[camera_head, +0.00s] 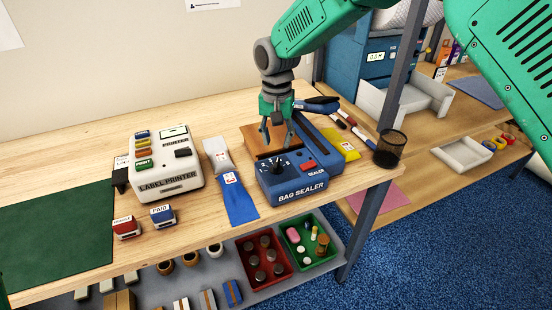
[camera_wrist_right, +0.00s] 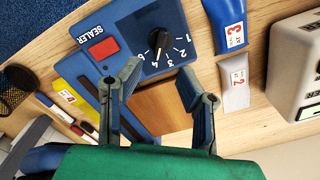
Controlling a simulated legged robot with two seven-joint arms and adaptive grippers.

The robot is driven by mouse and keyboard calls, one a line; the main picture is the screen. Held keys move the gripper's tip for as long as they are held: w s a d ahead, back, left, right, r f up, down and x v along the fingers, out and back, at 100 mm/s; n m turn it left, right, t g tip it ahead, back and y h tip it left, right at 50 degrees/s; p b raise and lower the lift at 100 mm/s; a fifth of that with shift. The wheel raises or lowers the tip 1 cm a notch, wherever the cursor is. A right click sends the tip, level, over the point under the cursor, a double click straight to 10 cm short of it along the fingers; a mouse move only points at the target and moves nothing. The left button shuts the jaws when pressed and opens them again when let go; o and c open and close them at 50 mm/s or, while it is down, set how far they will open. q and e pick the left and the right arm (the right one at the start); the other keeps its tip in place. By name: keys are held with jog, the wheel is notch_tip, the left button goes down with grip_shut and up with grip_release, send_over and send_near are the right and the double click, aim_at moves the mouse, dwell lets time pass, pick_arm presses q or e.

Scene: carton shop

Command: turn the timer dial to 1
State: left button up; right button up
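The blue bag sealer (camera_head: 291,186) stands near the right end of the workbench. Its black timer dial (camera_head: 276,166) is on the top panel, left of a red button; it also shows in the right wrist view (camera_wrist_right: 159,40), ringed by white numbers. My right gripper (camera_head: 276,136) hangs over the brown plate behind the dial panel, pointing down. In the right wrist view its two fingers (camera_wrist_right: 160,76) are spread and empty, with the dial beyond their tips. My left gripper is not in view.
The label printer (camera_head: 165,170) and two stamps (camera_head: 143,220) stand to the left. Blue and grey bags (camera_head: 238,202) lie beside the sealer. The sealer's raised arm (camera_head: 318,140), a yellow bag (camera_head: 343,144) and a black mesh cup (camera_head: 390,148) are to the right.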

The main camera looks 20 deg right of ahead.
aim_at(276, 162)
notch_tip(276, 162, down, 8)
jog(key=shift+w+r+p, duration=0.1)
jog(key=shift+r+p, duration=0.05)
jog(key=shift+p, duration=0.2)
grip_shut()
